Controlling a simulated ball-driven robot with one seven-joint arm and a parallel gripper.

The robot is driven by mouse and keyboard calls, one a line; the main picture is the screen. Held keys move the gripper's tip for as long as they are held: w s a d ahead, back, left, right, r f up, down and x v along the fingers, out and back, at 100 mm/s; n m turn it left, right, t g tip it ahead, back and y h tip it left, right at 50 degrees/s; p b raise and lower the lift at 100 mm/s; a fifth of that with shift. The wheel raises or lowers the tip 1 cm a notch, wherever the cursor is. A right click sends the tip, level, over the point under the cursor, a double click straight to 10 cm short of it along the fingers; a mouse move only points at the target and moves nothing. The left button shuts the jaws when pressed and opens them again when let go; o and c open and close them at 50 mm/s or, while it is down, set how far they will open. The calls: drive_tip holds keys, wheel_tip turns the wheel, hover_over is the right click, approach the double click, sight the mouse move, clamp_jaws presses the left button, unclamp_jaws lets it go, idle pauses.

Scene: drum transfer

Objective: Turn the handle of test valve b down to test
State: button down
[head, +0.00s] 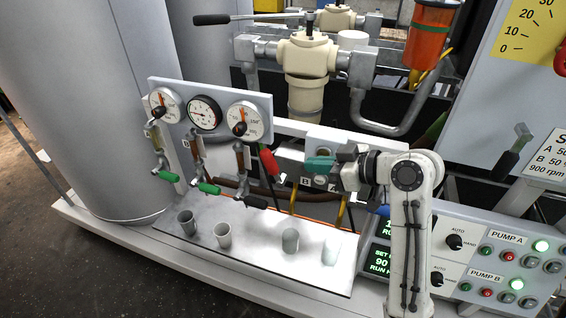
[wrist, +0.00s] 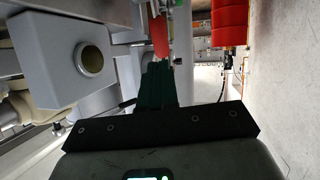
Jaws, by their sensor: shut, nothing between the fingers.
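A red handle (head: 268,160) stands just left of the label B plate (head: 305,182), slanting from upper left to lower right; I take it for the handle of test valve b. In the wrist view a red handle (wrist: 159,38) shows just past my fingertips. My gripper (head: 308,165), with teal fingers, is shut and empty and points left, a little right of the red handle in the head view. It also shows in the wrist view (wrist: 157,66). I cannot tell whether the tips touch the handle. The valve body is mostly hidden.
A gauge panel (head: 210,83) stands left of the handle, with green-handled valves (head: 208,187) below it. Several cups stand on a metal tray (head: 260,262). A large red cylinder (wrist: 229,22) is at the right in the wrist view. The pump control panel (head: 495,255) is at the right.

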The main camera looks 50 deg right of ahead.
sight(274, 162)
drive_tip(key=p+x, duration=0.1)
drive_tip(key=x, duration=0.8)
drive_tip(key=shift+w+f, duration=0.1)
drive_tip(key=shift+w, duration=0.05)
drive_tip(key=shift+w, duration=0.1)
